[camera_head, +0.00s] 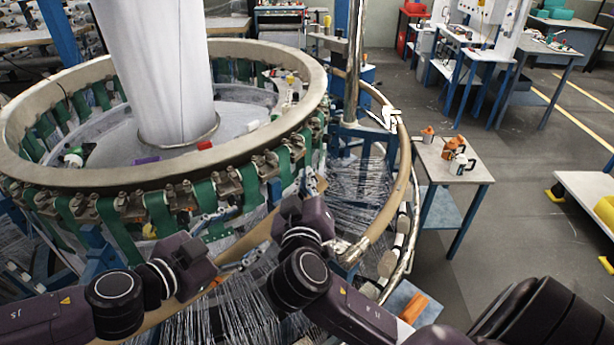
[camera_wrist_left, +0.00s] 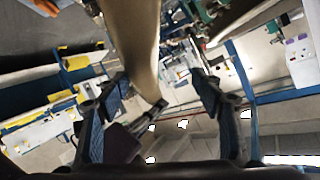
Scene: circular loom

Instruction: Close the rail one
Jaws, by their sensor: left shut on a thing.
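The beige curved rail section (camera_head: 262,232) runs along the front of the loom, from the lower left up toward the ring. Its upper right end lies behind my right wrist and stands apart from the fixed curved rail (camera_head: 402,165) on the right. My left gripper (camera_head: 215,280) is at this rail section, its fingers mostly hidden in the head view.
The large loom ring (camera_head: 30,165) with green straps (camera_head: 205,205) stands close behind the rail. White threads (camera_head: 250,310) hang below. A small table (camera_head: 470,172) with orange and white tools stands to the right. Floor to the right is partly clear.

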